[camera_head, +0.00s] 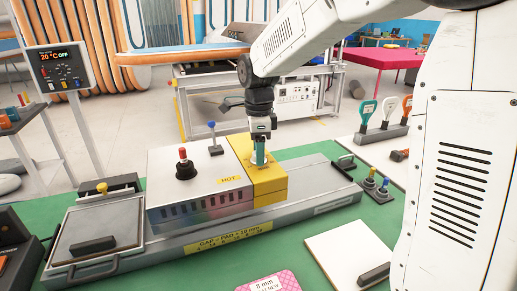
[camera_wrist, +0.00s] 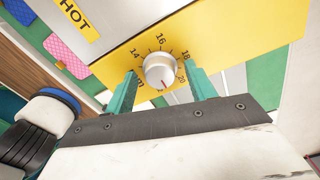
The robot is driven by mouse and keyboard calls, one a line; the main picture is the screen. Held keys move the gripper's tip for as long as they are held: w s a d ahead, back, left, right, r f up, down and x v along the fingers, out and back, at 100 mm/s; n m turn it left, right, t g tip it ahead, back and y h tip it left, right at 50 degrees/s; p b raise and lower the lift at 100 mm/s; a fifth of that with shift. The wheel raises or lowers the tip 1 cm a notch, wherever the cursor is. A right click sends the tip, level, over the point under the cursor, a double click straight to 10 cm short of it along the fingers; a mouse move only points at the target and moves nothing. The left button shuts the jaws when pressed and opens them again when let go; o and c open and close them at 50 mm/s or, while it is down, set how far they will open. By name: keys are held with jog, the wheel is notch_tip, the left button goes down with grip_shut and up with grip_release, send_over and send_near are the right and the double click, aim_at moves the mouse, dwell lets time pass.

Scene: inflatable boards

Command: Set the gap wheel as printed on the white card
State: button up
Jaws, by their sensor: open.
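The gap wheel (camera_wrist: 160,70) is a round silver knob on the yellow block (camera_head: 268,180), with numbers such as 14, 16, 18 and 20 around it. A small red mark on the knob points toward the bottom of the wrist view, below the 20. My gripper (camera_wrist: 160,90) is open, with one teal finger on each side of the knob; I cannot tell whether they touch it. In the head view my gripper (camera_head: 259,155) is above the yellow block and hides the wheel. A pink pad (camera_head: 262,285) at the front carries a white label reading "8 mm".
A white box (camera_head: 200,185) marked HOT, with red and blue knobs, adjoins the yellow block. A yellow label (camera_head: 228,238) on the rail appears to read "GAP = PAD + 10 mm". A white board (camera_head: 340,250) lies front right. A tool rack (camera_head: 385,130) stands behind right.

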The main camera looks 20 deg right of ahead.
jog(key=c, duration=1)
jog(key=shift+o, duration=0.2)
